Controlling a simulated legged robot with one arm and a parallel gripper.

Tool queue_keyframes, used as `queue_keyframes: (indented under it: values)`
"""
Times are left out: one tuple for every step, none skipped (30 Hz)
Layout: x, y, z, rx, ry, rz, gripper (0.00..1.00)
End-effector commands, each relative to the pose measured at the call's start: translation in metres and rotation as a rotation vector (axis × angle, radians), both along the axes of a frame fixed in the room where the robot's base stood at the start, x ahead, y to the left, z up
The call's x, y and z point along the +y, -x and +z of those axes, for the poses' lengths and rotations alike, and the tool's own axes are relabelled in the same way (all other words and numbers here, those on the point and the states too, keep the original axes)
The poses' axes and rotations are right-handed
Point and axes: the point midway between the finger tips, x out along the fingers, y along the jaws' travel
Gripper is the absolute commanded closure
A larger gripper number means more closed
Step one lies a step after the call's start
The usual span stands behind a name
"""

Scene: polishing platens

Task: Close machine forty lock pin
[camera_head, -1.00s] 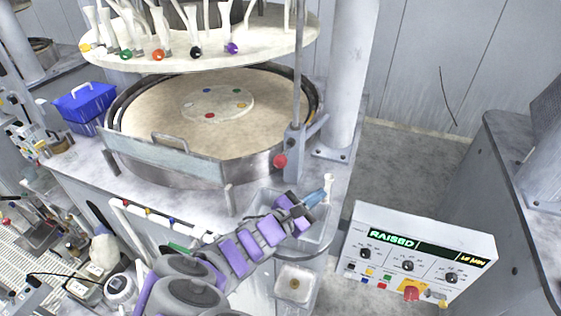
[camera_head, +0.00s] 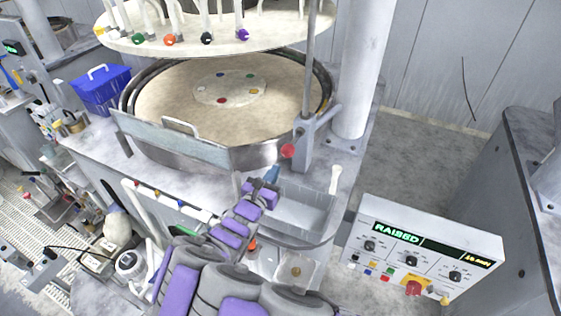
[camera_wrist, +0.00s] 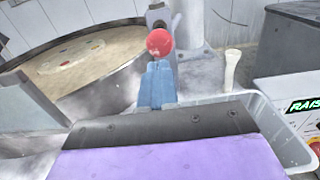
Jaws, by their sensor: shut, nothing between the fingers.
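The lock pin shows as a red ball knob (camera_head: 288,151) on a grey bracket (camera_head: 304,140) at the foot of the thin upright rod, beside the round platen (camera_head: 170,100). In the wrist view the red knob (camera_wrist: 160,41) is straight ahead, just above and beyond my fingertips in the picture. My gripper (camera_head: 273,174) has blue fingers and is shut and empty, below and slightly left of the knob in the head view. In the wrist view its shut fingers (camera_wrist: 158,82) point at the knob; I cannot tell whether they touch it.
A grey open tray (camera_head: 300,208) lies under and right of my gripper, with a white peg-like handle (camera_head: 335,179) at its edge. The control box (camera_head: 425,250) reads RAISED. The upper disc (camera_head: 200,38) hangs above the platen. A blue box (camera_head: 100,90) stands left.

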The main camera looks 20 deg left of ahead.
Motion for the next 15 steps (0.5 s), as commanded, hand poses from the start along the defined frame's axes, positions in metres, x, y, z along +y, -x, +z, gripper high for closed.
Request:
queue_keyframes:
  values:
    - [-0.002,-0.011,-0.002,0.002,-0.001,-0.005,1.0]
    - [-0.002,-0.016,-0.002,0.002,0.0,-0.005,1.0]
    - [-0.003,-0.023,-0.002,0.001,-0.001,-0.007,1.0]
    - [-0.002,-0.028,-0.002,0.001,0.0,-0.005,1.0]
    - [-0.002,-0.032,-0.002,-0.001,0.001,-0.005,1.0]
    - [-0.002,-0.038,-0.001,-0.002,0.0,-0.005,1.0]
    - [-0.001,-0.041,-0.001,-0.003,0.0,-0.004,1.0]
    - [-0.001,-0.044,-0.001,-0.003,0.0,-0.003,1.0]
    - [-0.001,-0.048,0.0,-0.003,-0.001,-0.003,1.0]
    - [-0.001,-0.05,0.0,-0.003,0.0,-0.002,1.0]
    - [-0.001,-0.052,0.0,-0.003,0.0,-0.002,1.0]
    - [-0.002,-0.054,0.0,-0.004,0.0,-0.002,1.0]
    - [-0.002,-0.055,0.0,-0.004,0.0,-0.002,1.0]
    - [-0.003,-0.056,0.001,-0.004,0.0,-0.001,1.0]
    - [-0.003,-0.057,0.001,-0.004,0.0,-0.001,1.0]
